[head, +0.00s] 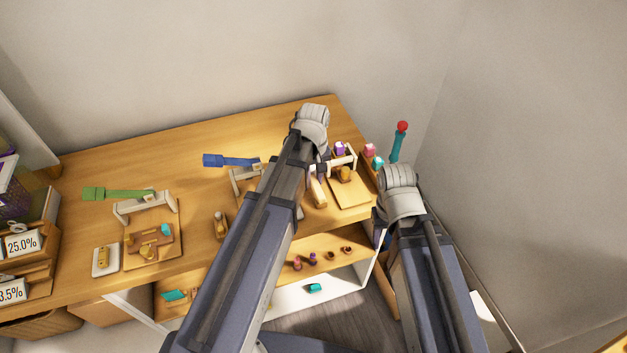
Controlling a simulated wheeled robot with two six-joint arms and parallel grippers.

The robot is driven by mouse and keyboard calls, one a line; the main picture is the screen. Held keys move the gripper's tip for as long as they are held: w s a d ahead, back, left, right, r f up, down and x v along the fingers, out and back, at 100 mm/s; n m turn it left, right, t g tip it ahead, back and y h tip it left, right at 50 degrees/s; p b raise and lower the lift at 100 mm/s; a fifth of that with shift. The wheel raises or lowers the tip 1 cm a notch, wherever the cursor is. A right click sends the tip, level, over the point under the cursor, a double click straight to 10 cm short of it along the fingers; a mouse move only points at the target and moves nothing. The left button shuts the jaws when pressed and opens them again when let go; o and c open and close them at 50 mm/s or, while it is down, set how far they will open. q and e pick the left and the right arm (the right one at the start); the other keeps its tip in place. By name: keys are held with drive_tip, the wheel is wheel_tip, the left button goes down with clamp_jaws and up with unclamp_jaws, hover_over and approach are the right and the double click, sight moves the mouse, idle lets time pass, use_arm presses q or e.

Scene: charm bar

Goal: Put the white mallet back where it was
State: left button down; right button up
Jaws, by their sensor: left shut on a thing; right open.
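My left gripper (320,170) is over the right work station on the wooden counter. It is shut on a pale, upright piece (318,192), partly hidden by my arm. This may be the white mallet, but its head cannot be made out. A wooden board (352,192) with a white stand (346,160) lies just right of it. My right gripper (382,217) is open by the counter's right end, mostly hidden by my arm.
A blue lever piece (228,160) and a green one (112,194) rest on white stands at other stations. A teal handle with a red knob (399,140) rises near the right wall. Shelves (330,250) hold small items below.

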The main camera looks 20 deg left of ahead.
sight(314, 179)
use_arm(q)
drive_tip(key=shift+f, duration=0.15)
drive_tip(key=c, duration=0.7)
unclamp_jaws()
drive_tip(key=shift+o, duration=0.2)
drive_tip(key=shift+r, duration=0.2)
wheel_tip(314, 179, up, 12)
drive_tip(key=p, duration=1.2)
drive_tip(key=s+d+m+y, duration=0.1)
drive_tip(key=s+d+m, duration=0.9)
drive_tip(key=s, duration=0.4)
drive_tip(key=shift+s+d+m, duration=0.15)
drive_tip(key=shift+d+m, duration=0.1)
drive_tip(key=shift+m, duration=0.05)
